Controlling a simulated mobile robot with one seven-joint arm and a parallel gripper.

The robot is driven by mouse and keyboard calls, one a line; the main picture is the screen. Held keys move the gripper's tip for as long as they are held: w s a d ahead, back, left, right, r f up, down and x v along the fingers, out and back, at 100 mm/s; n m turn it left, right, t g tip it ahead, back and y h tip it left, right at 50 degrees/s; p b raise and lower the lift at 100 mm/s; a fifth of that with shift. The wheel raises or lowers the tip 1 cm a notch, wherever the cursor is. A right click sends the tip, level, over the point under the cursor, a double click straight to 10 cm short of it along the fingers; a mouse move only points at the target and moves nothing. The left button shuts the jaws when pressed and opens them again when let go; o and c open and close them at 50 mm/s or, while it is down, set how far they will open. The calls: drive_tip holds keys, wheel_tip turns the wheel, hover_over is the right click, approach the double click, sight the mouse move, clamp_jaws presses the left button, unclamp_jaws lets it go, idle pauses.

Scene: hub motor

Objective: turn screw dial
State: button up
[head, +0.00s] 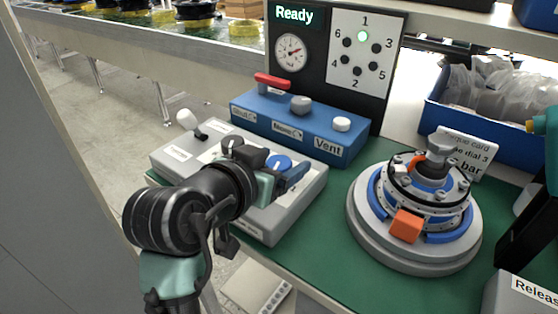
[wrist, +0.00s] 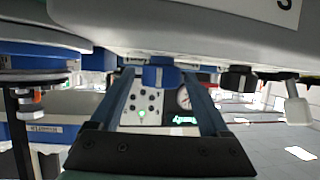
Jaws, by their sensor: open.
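A blue dial (head: 278,162) sits on top of the grey control box (head: 255,222), at its right end. I take it to be the screw dial. My gripper (head: 291,176) is at the dial, low over the box. In the wrist view, which is upside down, the blue dial (wrist: 160,74) shows between the tips of my two open fingers. I cannot tell whether either finger touches it. The dial's pointer and scale cannot be read; my gripper and wrist hide part of the box top.
Black knobs and a white lever (head: 188,120) stand left on the grey box. Behind is a blue box (head: 300,124) with a red handle and vent button. A panel reads Ready, with a gauge (head: 290,52). The hub motor (head: 415,215) is right, near a card (head: 468,150).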

drive_tip(key=shift+c, duration=0.3)
clamp_jaws()
